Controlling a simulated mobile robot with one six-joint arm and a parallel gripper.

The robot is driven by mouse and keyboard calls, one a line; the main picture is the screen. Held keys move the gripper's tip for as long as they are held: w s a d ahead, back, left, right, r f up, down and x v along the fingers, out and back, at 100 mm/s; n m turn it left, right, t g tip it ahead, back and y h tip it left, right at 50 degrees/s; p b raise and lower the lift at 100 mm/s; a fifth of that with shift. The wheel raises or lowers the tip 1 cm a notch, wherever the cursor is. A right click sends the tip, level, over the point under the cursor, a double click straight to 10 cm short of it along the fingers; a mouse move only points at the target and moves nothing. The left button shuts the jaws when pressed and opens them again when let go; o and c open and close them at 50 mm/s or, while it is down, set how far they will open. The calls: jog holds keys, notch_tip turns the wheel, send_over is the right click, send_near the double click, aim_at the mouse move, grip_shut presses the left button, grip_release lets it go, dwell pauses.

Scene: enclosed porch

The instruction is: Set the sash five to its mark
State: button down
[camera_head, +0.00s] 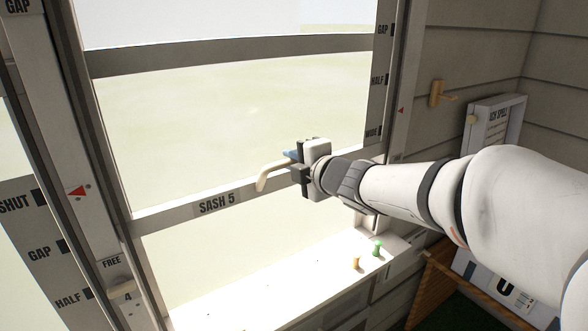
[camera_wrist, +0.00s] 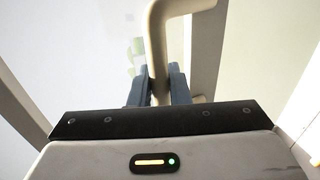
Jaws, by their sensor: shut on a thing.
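The sash 5 (camera_head: 216,204) is a framed window pane with a grey bottom rail that bears its label. It stands raised, with an open gap between that rail and the sill. A cream curved handle (camera_head: 272,174) sticks out from the rail. My gripper (camera_head: 293,163) is shut on this handle; in the wrist view the blue-grey fingers (camera_wrist: 159,88) close on both sides of the handle's bar (camera_wrist: 157,45). Marks GAP, HALF and WIDE (camera_head: 373,132) run down the right jamb. A red pointer (camera_head: 401,110) sits on the frame right of them. The rail's right end is partly hidden behind my arm.
An orange peg (camera_head: 356,262) and a green peg (camera_head: 377,248) stand on the sill (camera_head: 270,290). A latch marked FREE and 4 (camera_head: 122,290) is on the left post. A wooden hook (camera_head: 438,95) and a framed notice (camera_head: 494,125) are on the right wall.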

notch_tip(320, 180, up, 6)
jog(key=p, duration=0.3)
jog(key=c, duration=1.5)
grip_release()
jog(key=shift+s+f, duration=0.1)
jog(key=shift+f, duration=0.05)
jog(key=shift+o, duration=0.2)
jog(key=shift+f, duration=0.1)
jog(key=shift+d, duration=0.1)
jog(key=v, duration=0.7)
jog(key=shift+s, duration=0.3)
jog(key=shift+d, duration=0.1)
